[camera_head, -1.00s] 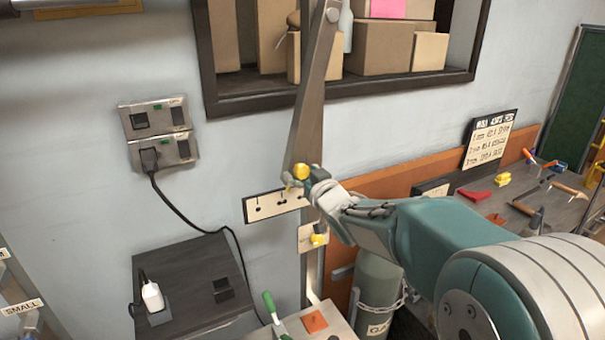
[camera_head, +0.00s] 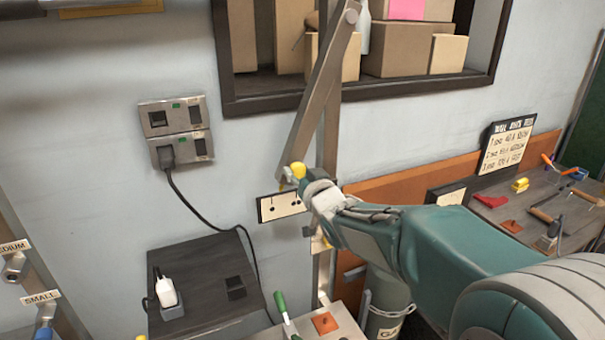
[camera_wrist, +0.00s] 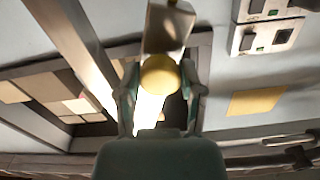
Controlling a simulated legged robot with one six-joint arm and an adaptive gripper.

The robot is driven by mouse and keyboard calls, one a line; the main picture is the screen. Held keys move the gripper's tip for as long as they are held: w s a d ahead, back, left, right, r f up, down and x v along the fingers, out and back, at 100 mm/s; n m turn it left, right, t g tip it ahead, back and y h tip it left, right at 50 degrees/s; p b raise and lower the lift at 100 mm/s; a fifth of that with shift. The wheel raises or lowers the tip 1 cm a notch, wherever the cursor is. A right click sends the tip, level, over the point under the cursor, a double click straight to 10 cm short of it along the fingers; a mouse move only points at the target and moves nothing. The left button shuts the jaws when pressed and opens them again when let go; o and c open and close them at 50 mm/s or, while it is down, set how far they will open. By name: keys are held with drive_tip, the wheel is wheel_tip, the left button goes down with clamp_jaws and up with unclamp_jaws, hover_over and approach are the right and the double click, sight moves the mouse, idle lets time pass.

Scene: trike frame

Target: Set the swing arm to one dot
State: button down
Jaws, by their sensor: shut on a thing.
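The swing arm (camera_head: 320,95) is a long grey metal bar, hanging from a pivot at the top and slanting down to the left. A yellow knob (camera_head: 298,170) is at its lower end. My gripper (camera_head: 303,180) is shut on this knob; the wrist view shows the knob (camera_wrist: 160,75) between both fingers. The pale dot plate (camera_head: 280,206) is on the wall just below the arm's lower end. That end is over the plate's left to middle part. Dark dots show on the plate, but my gripper hides its right part, and the exact alignment is unclear.
A dark-framed shelf with boxes (camera_head: 400,48) is behind the swing arm. Wall sockets (camera_head: 176,130) with a plugged-in cable are to the left, above a dark cabinet (camera_head: 200,275). A workbench (camera_head: 545,210) with tools is at the right.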

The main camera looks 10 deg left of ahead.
drive_tip(key=shift+c, duration=1.1)
unclamp_jaws()
drive_tip(key=shift+a, duration=0.1)
drive_tip(key=v, duration=1.2)
drive_tip(key=shift+w+f, duration=0.1)
drive_tip(key=s+d+f+m+g+h, duration=0.2)
drive_tip(key=s+d+h, duration=0.2)
drive_tip(key=d, duration=0.4)
drive_tip(key=s+d+f+m+g+h, duration=0.1)
drive_tip(key=s+d+f+m+h, duration=0.1)
drive_tip(key=s+d+h, duration=0.45)
drive_tip(key=s+d+f+g, duration=0.2)
drive_tip(key=s+d+g, duration=0.1)
drive_tip(key=s, duration=0.3)
drive_tip(key=s+d+f+m+g, duration=0.1)
drive_tip(key=s+d+f+g, duration=0.1)
drive_tip(key=s, duration=0.5)
drive_tip(key=shift+d+f+g, duration=0.3)
drive_tip(key=shift+d+g, duration=0.25)
drive_tip(key=shift+g, duration=0.15)
